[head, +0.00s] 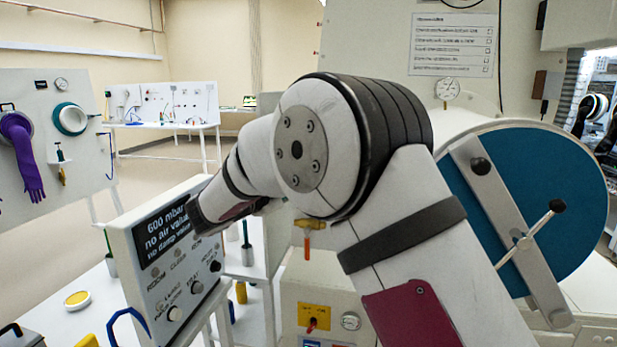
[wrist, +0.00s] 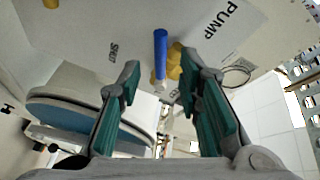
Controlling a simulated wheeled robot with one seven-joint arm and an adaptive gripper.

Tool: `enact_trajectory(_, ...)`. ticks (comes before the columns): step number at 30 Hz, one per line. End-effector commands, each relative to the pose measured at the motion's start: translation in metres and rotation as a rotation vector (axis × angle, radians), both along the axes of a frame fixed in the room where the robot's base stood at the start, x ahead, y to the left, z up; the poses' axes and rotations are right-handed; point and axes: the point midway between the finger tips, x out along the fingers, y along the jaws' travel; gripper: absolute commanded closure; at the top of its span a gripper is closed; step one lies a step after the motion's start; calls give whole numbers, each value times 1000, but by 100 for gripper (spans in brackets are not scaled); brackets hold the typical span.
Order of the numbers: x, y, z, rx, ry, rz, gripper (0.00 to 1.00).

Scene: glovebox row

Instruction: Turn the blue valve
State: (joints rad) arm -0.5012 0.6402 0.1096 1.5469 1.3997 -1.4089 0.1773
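The blue valve's straight blue handle (wrist: 160,52) shows in the wrist view against a pale panel lettered PUMP and SHUT, with a yellow valve body (wrist: 175,63) beside it. My gripper (wrist: 161,75) is open, its two green-padded fingers apart on either side of the handle in the picture. The handle appears beyond the fingertips; I see no contact and cannot tell the exact gap. In the head view my arm fills the middle, and I cannot make out the blue valve or the fingertips there.
A display box (head: 165,255) stands at the left of my arm. A large round blue door (head: 540,190) with a metal bar is at the right. A valve with an orange handle (head: 308,226) is just below my arm. A purple glove (head: 22,160) hangs far left.

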Motion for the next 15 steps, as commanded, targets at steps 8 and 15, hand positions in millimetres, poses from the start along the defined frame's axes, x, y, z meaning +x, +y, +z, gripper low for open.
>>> enact_trajectory(8, -34, 32, 1, 0, 0, 0, 68)
enact_trajectory(15, -42, 39, 1, 0, 0, -1, 68)
